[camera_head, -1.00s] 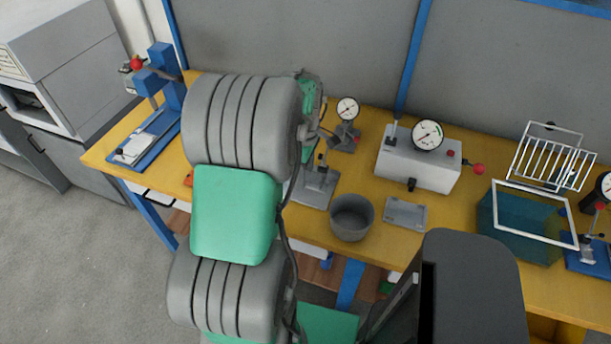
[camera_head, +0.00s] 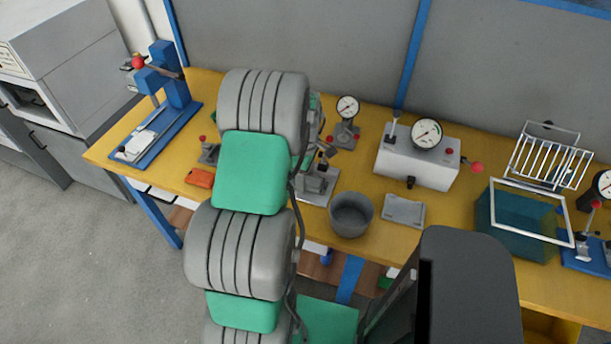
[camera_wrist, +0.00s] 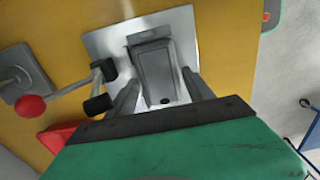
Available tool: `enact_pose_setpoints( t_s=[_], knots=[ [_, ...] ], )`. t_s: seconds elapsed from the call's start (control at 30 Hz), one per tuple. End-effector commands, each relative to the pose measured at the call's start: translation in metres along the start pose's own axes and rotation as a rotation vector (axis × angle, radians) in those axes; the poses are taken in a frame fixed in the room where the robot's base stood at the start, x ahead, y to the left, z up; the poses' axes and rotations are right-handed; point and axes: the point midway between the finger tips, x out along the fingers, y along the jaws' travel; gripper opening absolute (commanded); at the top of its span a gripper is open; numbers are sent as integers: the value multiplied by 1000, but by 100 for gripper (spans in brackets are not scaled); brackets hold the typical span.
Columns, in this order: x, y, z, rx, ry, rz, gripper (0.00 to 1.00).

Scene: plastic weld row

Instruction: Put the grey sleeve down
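A grey block-shaped part, which I take to be the grey sleeve (camera_wrist: 156,76), stands on a bright metal plate (camera_wrist: 184,32) in the wrist view. My gripper (camera_wrist: 161,75) has its two dark fingers spread on either side of the part's near end. A narrow gap seems to show beside the right finger; contact on the left is unclear. In the head view the plate (camera_head: 318,199) and a grey part on it (camera_head: 312,182) show just right of my arm. My fingertips are hidden there.
A black-handled toggle clamp (camera_wrist: 98,88) stands close left of my fingers in the wrist view. In the head view, a grey round pot (camera_head: 351,216), a flat grey plate (camera_head: 404,211) and a gauge box (camera_head: 418,160) stand to the right. An orange object (camera_head: 200,178) lies left of my arm.

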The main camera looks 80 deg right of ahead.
Motion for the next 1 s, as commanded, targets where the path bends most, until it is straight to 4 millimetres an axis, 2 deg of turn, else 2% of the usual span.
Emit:
enact_pose_setpoints(
  t_s=[0.17,0.37,0.5,0.57,0.9,1.0],
  knots=[
    [0,0,0,0,0,0,76],
    [-1,0,0,0,0,0,76],
    [-10,1,0,0,0,2,76],
    [-20,1,0,0,1,4,76],
    [-102,0,0,0,1,4,76],
    [-117,1,0,0,0,2,76]
  ],
)
